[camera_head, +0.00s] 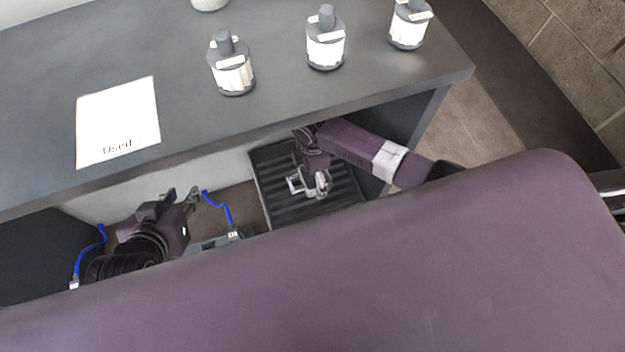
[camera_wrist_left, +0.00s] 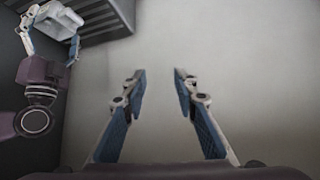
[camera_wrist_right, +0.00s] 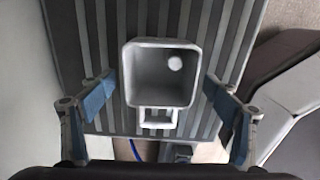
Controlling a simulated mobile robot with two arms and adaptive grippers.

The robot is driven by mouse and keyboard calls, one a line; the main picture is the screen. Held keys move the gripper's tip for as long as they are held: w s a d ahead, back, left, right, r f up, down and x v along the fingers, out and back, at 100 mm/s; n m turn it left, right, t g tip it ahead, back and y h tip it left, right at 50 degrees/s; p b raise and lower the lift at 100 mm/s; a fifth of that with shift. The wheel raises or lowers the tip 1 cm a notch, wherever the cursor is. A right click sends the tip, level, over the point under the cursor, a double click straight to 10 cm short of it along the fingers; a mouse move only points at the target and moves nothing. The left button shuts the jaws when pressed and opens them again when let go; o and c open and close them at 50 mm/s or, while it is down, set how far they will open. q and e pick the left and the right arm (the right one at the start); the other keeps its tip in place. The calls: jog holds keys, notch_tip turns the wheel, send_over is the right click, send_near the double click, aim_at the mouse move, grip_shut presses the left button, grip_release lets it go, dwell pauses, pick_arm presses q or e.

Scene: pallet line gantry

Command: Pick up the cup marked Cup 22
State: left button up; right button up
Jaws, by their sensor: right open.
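A square, light grey cup with a small handle (camera_wrist_right: 161,72) shows in the right wrist view over a dark ribbed tray (camera_wrist_right: 209,110). No marking on it is readable, so I cannot tell its number. My right gripper (camera_wrist_right: 160,88) is open, one finger on each side of the cup, with gaps visible. In the head view my right gripper (camera_head: 311,183) is low over the tray, below the counter's front edge. My left gripper (camera_wrist_left: 158,75) is open and empty, facing a plain pale surface. In the head view the left gripper (camera_head: 184,197) is left of the tray.
A dark grey counter (camera_head: 185,60) holds several grey bottles, one here (camera_head: 231,70), and a white sheet reading "Used" (camera_head: 118,120). Its front edge overhangs the tray area. Blue cables, one here (camera_head: 222,208), show near my left gripper.

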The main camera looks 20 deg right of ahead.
aim_at(309, 182)
jog(key=shift+f+b, duration=0.6)
jog(key=shift+f, duration=0.05)
jog(key=shift+f+b, duration=0.5)
jog(key=shift+b, duration=0.1)
pick_arm(q)
jog(key=w+d+r+t+h, duration=0.1)
jog(key=w+d+r+t, duration=0.1)
jog(key=r, duration=0.4)
jog(key=w+d+r+t+h, duration=0.1)
jog(key=w+r+t, duration=0.4)
jog(key=w+r, duration=0.1)
jog(key=shift+d+r, duration=0.15)
jog(key=shift+d, duration=0.2)
pick_arm(e)
jog(key=c, duration=1.3)
